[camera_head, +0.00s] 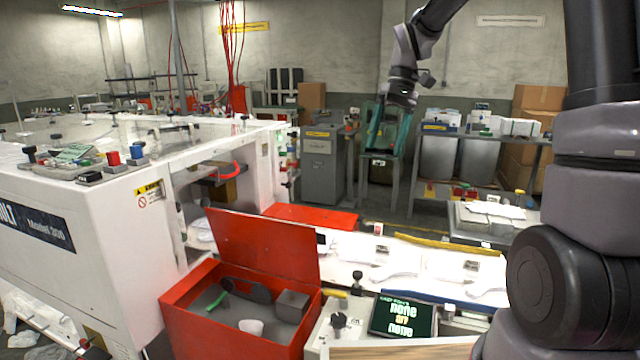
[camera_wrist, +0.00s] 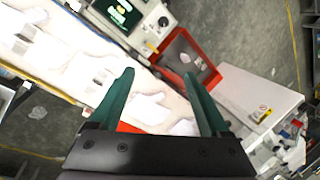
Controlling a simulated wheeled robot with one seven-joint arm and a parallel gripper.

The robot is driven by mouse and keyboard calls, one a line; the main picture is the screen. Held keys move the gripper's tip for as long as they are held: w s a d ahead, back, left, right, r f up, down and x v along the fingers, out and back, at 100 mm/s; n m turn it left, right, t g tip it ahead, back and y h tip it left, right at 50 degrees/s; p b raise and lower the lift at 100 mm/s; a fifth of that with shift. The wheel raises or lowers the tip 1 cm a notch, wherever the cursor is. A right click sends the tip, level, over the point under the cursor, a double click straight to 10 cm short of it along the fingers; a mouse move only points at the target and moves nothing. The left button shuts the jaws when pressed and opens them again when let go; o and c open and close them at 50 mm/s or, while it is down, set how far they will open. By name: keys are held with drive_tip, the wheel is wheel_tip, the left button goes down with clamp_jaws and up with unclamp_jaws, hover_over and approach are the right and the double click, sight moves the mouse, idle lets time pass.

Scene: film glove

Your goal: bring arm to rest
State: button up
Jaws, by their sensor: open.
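My gripper (camera_head: 386,130) hangs at the end of my raised arm in the head view, right of centre, with its green fingers pointing down. In the wrist view my gripper (camera_wrist: 160,95) has its two green fingers wide apart with nothing between them. The fingers are above the conveyor and apart from everything below. My arm comes down from the top of the head view, and its thick lower links fill the right side.
A white machine (camera_head: 90,210) stands at left. An open red box (camera_head: 180,318) with several items is in front of it. A white conveyor (camera_head: 345,248) with gloves runs rightward, past a dark screen (camera_head: 402,316). A rear table (camera_head: 470,140) holds boxes. Air around the gripper looks clear.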

drive_tip(key=s+d+r+m+t, duration=0.4)
drive_tip(key=s, duration=0.5)
drive_tip(key=s+d+r+m+t, duration=0.3)
drive_tip(key=s+d+m+t, duration=0.1)
drive_tip(key=s, duration=0.6)
drive_tip(key=shift+d+r+t+h, duration=0.35)
drive_tip(key=shift+d+t+h, duration=0.05)
drive_tip(key=shift+d+t, duration=0.3)
